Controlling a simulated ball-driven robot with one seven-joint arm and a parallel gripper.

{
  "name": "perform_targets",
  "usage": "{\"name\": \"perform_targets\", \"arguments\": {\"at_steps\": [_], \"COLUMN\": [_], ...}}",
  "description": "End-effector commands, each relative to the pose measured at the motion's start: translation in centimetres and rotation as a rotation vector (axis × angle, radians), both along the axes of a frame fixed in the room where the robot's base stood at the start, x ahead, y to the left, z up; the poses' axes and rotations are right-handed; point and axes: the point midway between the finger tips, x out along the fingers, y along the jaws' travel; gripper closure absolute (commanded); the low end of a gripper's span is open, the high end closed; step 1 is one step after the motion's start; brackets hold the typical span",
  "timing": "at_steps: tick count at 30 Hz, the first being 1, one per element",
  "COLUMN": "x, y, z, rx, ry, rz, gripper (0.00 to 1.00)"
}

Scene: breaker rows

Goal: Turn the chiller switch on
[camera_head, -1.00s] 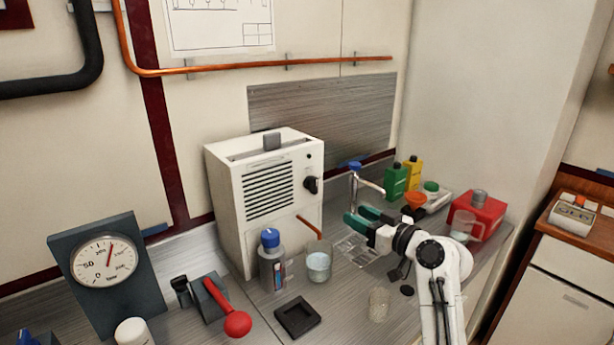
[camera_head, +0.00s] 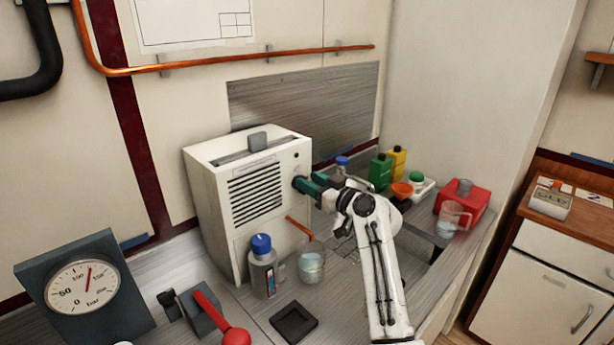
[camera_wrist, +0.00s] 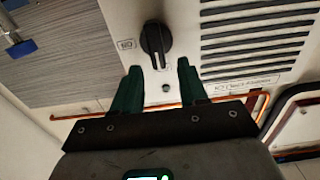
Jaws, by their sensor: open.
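The chiller (camera_head: 230,200) is a white box with black vent slots, standing on the metal bench against the wall. Its switch (camera_wrist: 156,43) is a black rotary knob with a pale pointer line, seen in the wrist view just beyond my fingertips. A small label sits beside the knob, and a small round dot is on the panel near it. My gripper (camera_wrist: 155,75) is open, with its green fingers apart and pointing at the knob. In the head view my gripper (camera_head: 306,182) is at the chiller's front and hides the knob. I cannot tell if the fingers touch it.
A red-handled lever (camera_head: 215,312) and a pressure gauge (camera_head: 82,287) are at the left. Green bottle (camera_head: 380,172) and red container (camera_head: 462,200) stand right.

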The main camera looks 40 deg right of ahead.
Motion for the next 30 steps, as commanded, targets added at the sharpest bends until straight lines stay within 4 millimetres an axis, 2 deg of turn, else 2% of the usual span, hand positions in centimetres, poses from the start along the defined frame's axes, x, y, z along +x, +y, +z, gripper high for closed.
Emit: {"name": "perform_targets", "arguments": {"at_steps": [6, 16, 30], "x": [1.8, 2.1, 2.0], "y": [0.1, 0.1, 0.0], "z": [0.1, 0.0, -0.2], "rx": [0.0, 0.0, 0.001], "ry": [0.0, 0.0, 0.004], "rz": [0.0, -0.001, 0.0], "gripper": [0.57, 0.57, 1.0]}}
